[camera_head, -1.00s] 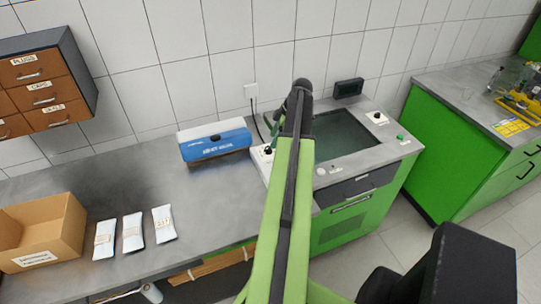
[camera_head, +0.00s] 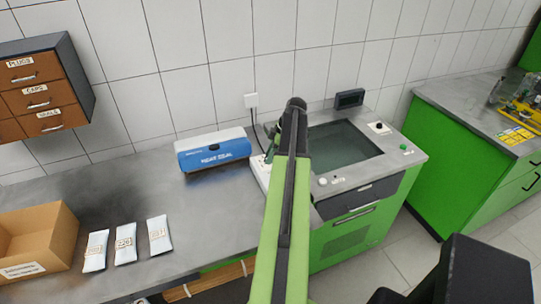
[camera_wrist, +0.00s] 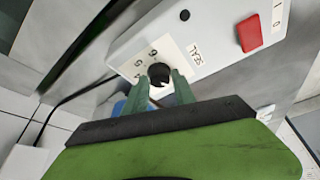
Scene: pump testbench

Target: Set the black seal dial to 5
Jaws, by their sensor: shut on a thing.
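The black seal dial (camera_wrist: 158,73) sits on a white panel (camera_wrist: 135,42) in the wrist view. Printed numbers stand around one side of it, and a small label reading SEAL lies beside it. My gripper (camera_wrist: 160,80) has its two green fingers on either side of the dial and is shut on it. The dial's pointer setting cannot be read clearly. In the head view, my gripper (camera_head: 270,150) reaches down at the white panel (camera_head: 260,173), and my arm hides part of it; the dial is hidden there.
A red switch (camera_wrist: 249,33) and a small dark round spot (camera_wrist: 184,15) are on the same panel. The blue heat sealer (camera_head: 212,152) stands left of it. White pouches (camera_head: 126,244) and a cardboard box (camera_head: 40,237) lie farther left on the grey bench.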

